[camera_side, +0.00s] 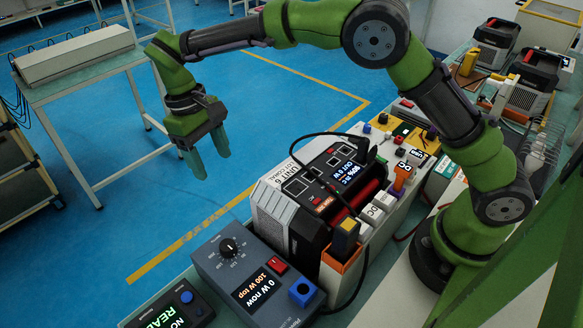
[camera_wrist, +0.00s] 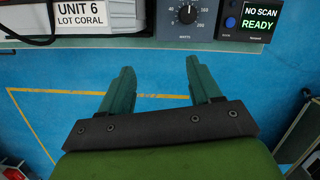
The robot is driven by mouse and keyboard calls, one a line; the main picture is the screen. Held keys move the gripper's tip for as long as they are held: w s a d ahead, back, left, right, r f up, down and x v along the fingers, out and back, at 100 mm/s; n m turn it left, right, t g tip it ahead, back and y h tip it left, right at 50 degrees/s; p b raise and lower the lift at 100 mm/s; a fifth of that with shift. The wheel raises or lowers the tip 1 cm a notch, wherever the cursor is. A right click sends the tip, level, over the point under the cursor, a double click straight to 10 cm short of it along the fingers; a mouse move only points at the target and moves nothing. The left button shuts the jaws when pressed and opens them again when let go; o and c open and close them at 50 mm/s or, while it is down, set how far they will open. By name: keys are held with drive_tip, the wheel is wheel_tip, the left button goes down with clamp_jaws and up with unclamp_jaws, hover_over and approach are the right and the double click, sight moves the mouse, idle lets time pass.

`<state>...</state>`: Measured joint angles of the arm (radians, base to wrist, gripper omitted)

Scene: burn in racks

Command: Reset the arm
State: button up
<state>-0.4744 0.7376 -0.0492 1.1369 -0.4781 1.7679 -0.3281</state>
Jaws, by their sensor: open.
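My gripper (camera_side: 207,158) hangs over the blue floor beyond the bench edge, to the left of the equipment in the side view. Its two teal fingers point down and are apart with nothing between them. The wrist view shows the open gripper (camera_wrist: 158,88) with bare floor and a yellow line behind it. My green and black arm reaches from its base at the right of the side view, bent over the bench.
A unit labelled UNIT 6 (camera_side: 284,200) stands on the bench with a black cable. In front are a blue-grey power box (camera_side: 225,262), reading 0 W now, and a scanner display (camera_side: 172,312), reading NO SCAN READY in the wrist view. A side table (camera_side: 100,75) stands back left.

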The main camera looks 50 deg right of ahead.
drive_tip(key=s+d+r+m+t+y, duration=0.1)
drive_tip(key=s+d+r+m+t, duration=0.2)
drive_tip(key=s+d, duration=0.6)
drive_tip(key=s+d+r+m+t+y, duration=0.1)
drive_tip(key=s+d+r+m+t, duration=0.2)
drive_tip(key=s+d+r+t, duration=0.3)
drive_tip(key=s+d+r, duration=0.2)
drive_tip(key=s+d, duration=0.1)
drive_tip(key=s, duration=0.2)
drive_tip(key=shift+s+d+t+y, duration=0.3)
drive_tip(key=shift+d, duration=0.05)
idle(2.4)
